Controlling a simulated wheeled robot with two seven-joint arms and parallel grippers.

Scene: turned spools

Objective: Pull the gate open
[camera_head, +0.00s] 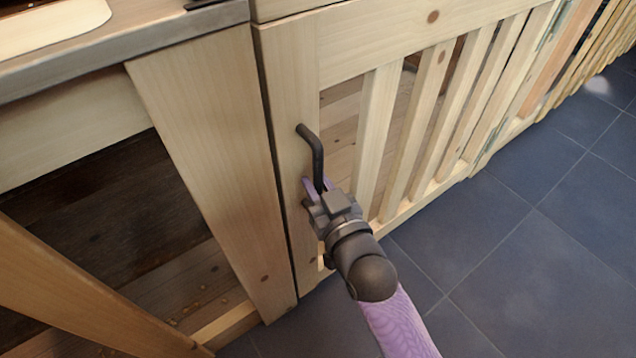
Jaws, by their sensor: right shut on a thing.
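The gate (383,139) is light knotty wood with upright slats. It stands closed or nearly closed, with a thin dark gap between its left stile and the wooden post (202,160). A dark bent bar handle (314,148) is fixed on the left stile. My right gripper (318,185) reaches in from the lower right and is shut on the lower part of the handle, its purple fingers around the bar. The fingertips are partly hidden by the gripper body. Metal hinges (553,25) show at the gate's far right side. My left gripper is not in view.
A counter with a grey edge (125,45) stands at the upper left, above open wooden framing with a dark inside. More slatted fence (590,62) continues at the upper right. The dark tiled floor (540,235) in front of the gate is clear.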

